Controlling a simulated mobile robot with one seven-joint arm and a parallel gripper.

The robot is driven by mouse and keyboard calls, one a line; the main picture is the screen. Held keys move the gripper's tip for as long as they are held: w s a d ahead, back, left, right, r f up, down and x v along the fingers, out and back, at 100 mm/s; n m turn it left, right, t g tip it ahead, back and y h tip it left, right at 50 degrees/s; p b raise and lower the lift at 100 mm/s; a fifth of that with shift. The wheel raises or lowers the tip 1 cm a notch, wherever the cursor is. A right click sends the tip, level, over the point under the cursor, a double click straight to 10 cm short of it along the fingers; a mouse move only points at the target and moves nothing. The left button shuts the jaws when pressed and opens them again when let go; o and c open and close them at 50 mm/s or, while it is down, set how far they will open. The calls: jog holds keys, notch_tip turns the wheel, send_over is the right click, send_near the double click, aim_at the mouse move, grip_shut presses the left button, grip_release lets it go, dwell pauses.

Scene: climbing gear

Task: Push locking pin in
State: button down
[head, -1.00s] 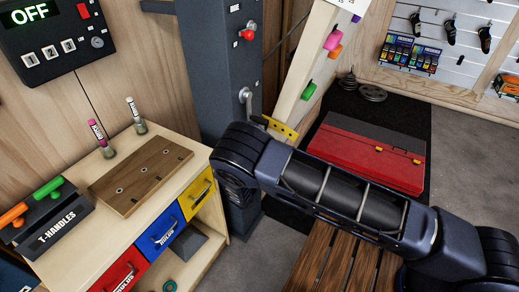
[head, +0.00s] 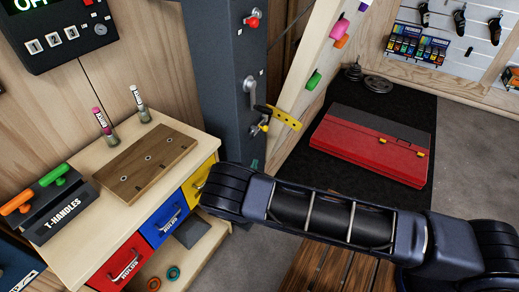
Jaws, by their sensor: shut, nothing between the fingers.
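A red-knobbed fitting (head: 253,20) sticks out from the upper face of the grey column (head: 212,60). A silver crank-like lever (head: 250,88) is mounted lower on the same face. Below the lever, a small black and yellow part (head: 261,124) sits beside a yellow plate with holes (head: 285,117). I cannot tell which of these is the locking pin, or how far any of them is pushed in.
A panel reading OFF (head: 58,35) hangs above. A red and grey folded pad (head: 365,145) lies on a black mat.

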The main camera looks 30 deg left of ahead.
jog(key=x, duration=1.3)
jog(key=shift+w, duration=0.3)
jog(key=shift+w+r, duration=0.15)
jog(key=shift+w, duration=2.2)
jog(key=v, duration=1.4)
jog(key=shift+s, duration=0.25)
